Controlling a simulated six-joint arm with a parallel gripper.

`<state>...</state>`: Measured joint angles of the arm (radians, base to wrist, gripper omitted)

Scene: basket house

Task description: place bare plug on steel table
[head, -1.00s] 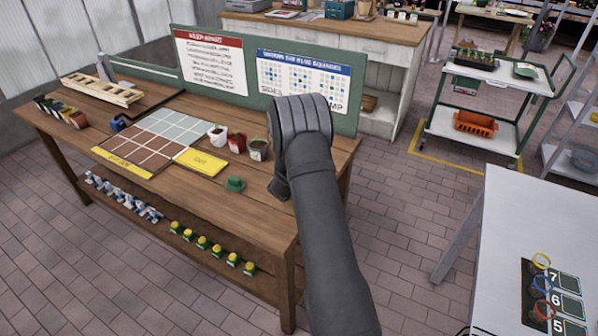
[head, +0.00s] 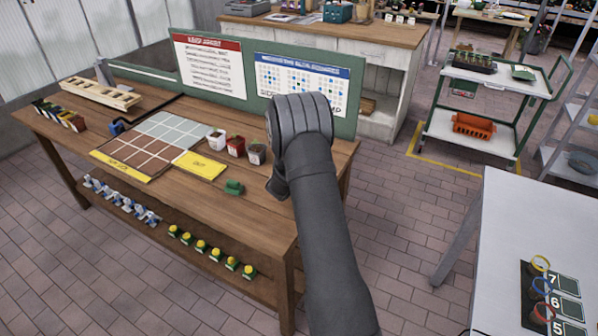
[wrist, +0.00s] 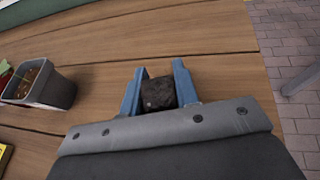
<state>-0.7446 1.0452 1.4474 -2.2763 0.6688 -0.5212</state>
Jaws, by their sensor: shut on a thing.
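The bare plug (wrist: 158,95), a small dark block of soil, sits between the two blue fingers of my gripper (wrist: 158,72) in the wrist view. The gripper is shut on it, over the brown wooden bench (wrist: 190,45). I cannot tell how high above the boards it is held. In the head view my dark arm hides the fingers and the plug, near the bench's right end. A grey metal-topped table (head: 500,225), which looks like the steel table, stands at the lower right, apart from the gripper.
Small pots, one of them dark (head: 257,153), stand on the bench left of my arm, near a yellow mat (head: 200,166) and a green object (head: 234,188). A green board (head: 215,85) rises behind. The grey table carries numbered spots with coloured rings (head: 541,263). Its left part is clear.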

